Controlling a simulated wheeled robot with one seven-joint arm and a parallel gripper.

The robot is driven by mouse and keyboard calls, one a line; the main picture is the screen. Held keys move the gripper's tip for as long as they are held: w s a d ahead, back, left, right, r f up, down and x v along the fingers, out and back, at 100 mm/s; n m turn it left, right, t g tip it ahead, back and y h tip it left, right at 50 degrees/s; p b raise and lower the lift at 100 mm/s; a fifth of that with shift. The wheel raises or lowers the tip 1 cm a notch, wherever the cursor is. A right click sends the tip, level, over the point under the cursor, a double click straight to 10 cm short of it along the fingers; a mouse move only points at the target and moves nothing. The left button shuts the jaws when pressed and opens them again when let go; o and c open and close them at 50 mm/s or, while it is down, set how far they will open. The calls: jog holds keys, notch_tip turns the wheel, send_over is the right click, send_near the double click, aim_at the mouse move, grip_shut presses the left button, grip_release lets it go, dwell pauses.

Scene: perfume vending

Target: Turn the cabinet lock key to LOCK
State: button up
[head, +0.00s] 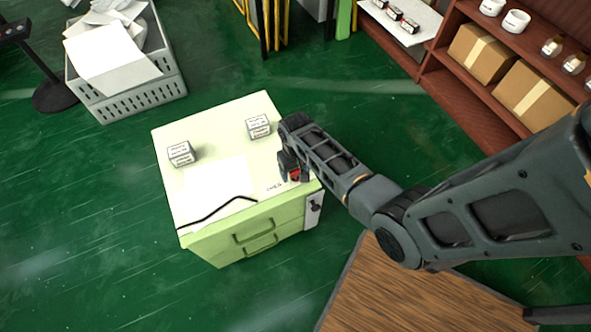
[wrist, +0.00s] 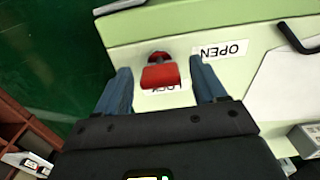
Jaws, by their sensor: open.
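The pale green cabinet (head: 245,232) stands in the middle of the head view, with its top facing up. The red lock key (wrist: 160,76) shows in the wrist view, between my open fingers and apart from both. Its handle partly covers the LOCK label (wrist: 180,87), which appears upside down; the OPEN label (wrist: 219,50) is to its right, also upside down. My gripper (wrist: 160,66) is open around the key and empty. In the head view the key (head: 295,176) is a small red spot at my gripper, near the cabinet top's right front corner.
Two small boxes (head: 181,154) (head: 259,126), a white sheet (head: 215,180) and a black strip (head: 215,209) lie on the cabinet top. A paper-filled crate (head: 130,99) stands behind left. Red-brown shelves (head: 470,100) stand at right. Green floor is open at left.

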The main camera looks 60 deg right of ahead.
jog(key=shift+c, duration=0.4)
jog(key=c, duration=1)
jog(key=shift+r+m, duration=0.1)
jog(key=shift+m, duration=0.3)
jog(key=m+p, duration=0.1)
jog(key=m, duration=0.1)
jog(key=shift+m, duration=0.4)
jog(key=m+p, duration=0.1)
jog(key=m, duration=0.4)
jog(key=shift+p, duration=0.4)
jog(key=m+p, duration=0.1)
jog(key=m, duration=0.8)
jog(key=shift+p, duration=0.35)
jog(key=shift+m, duration=0.3)
